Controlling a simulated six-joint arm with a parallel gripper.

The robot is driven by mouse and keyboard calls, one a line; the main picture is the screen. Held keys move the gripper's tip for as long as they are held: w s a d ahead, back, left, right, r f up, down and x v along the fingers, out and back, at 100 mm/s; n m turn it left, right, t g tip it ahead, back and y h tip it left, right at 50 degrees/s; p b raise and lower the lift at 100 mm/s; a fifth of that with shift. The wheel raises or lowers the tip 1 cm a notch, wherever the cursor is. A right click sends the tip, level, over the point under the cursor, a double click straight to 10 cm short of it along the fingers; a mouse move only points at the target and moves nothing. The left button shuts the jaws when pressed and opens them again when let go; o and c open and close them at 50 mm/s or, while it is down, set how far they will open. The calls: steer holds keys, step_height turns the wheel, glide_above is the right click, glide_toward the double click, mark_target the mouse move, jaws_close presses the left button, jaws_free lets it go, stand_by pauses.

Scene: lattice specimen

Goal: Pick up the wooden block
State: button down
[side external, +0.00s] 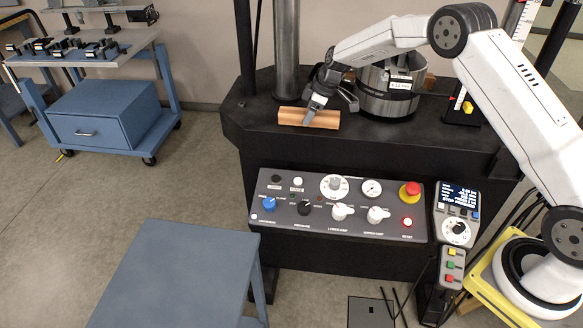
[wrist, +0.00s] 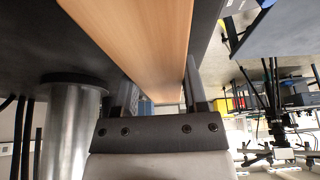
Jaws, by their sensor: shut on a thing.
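The wooden block (side external: 294,117) is a light brown bar on the dark machine bed, left of the metal cylinder, in the side external view. My gripper (side external: 313,112) reaches down over the block's middle with its jaws shut on it. In the wrist view the block (wrist: 138,38) fills the upper middle and runs between the two fingers of my gripper (wrist: 158,92). I cannot tell whether the block's underside touches the bed.
The metal cylinder (side external: 388,92) with a label stands just right of my gripper. A thick steel column (side external: 286,45) rises behind the block. The control panel (side external: 338,208) with knobs and a red button is below the bed's front edge. A blue table (side external: 180,275) stands in front.

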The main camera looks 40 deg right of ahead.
steer(key=shift+r, duration=0.7)
steer(key=s+r, duration=1.1)
steer(key=s, duration=0.3)
steer(key=shift+a+r, duration=0.15)
steer(key=shift+a, duration=0.3)
